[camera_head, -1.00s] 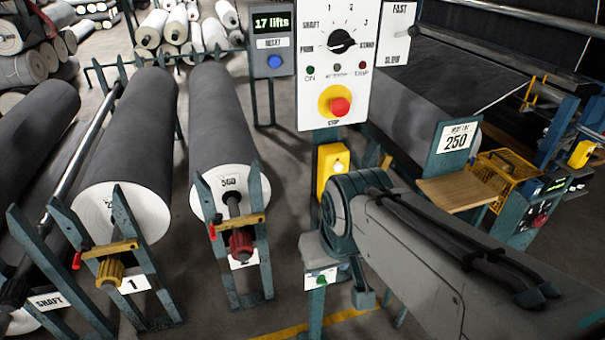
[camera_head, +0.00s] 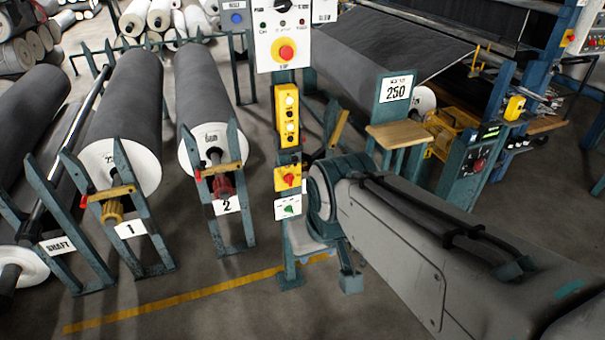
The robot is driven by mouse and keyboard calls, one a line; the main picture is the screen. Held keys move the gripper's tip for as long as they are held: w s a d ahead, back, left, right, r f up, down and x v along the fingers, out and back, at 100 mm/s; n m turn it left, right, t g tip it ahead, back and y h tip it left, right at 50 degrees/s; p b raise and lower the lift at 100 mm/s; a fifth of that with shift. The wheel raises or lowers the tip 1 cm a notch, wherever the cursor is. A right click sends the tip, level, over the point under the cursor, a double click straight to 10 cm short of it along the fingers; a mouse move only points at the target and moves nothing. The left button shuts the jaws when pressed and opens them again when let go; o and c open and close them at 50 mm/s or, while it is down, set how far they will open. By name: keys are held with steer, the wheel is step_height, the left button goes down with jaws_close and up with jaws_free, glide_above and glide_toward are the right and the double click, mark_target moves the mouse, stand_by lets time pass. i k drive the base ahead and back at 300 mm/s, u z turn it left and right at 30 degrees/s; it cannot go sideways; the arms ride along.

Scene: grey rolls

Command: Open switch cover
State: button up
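A yellow switch box with a red rotary knob (camera_head: 288,179) is on the teal post (camera_head: 291,255), left of my arm's bent joint. A white plate with a small green switch (camera_head: 289,208) is just below it. A taller yellow box with two pale round buttons (camera_head: 287,116) is above. I cannot tell which of these carries the cover, or whether a cover is open or shut. My arm comes in from the lower right and its joint is close beside the post. My gripper cannot be made out; my arm hides the space behind it.
A white control panel with a red stop button (camera_head: 286,52) tops the post. Grey rolls (camera_head: 124,110) on teal stands are at left. A small wooden shelf (camera_head: 398,133) and yellow crate (camera_head: 452,128) are behind my arm. The floor (camera_head: 215,318) is clear at lower left.

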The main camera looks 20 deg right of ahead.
mark_target(294, 159)
steer(key=z, duration=1.15)
steer(key=i, duration=0.55)
steer(key=u, duration=0.65)
steer(key=i, duration=0.5)
steer(key=u, duration=0.55)
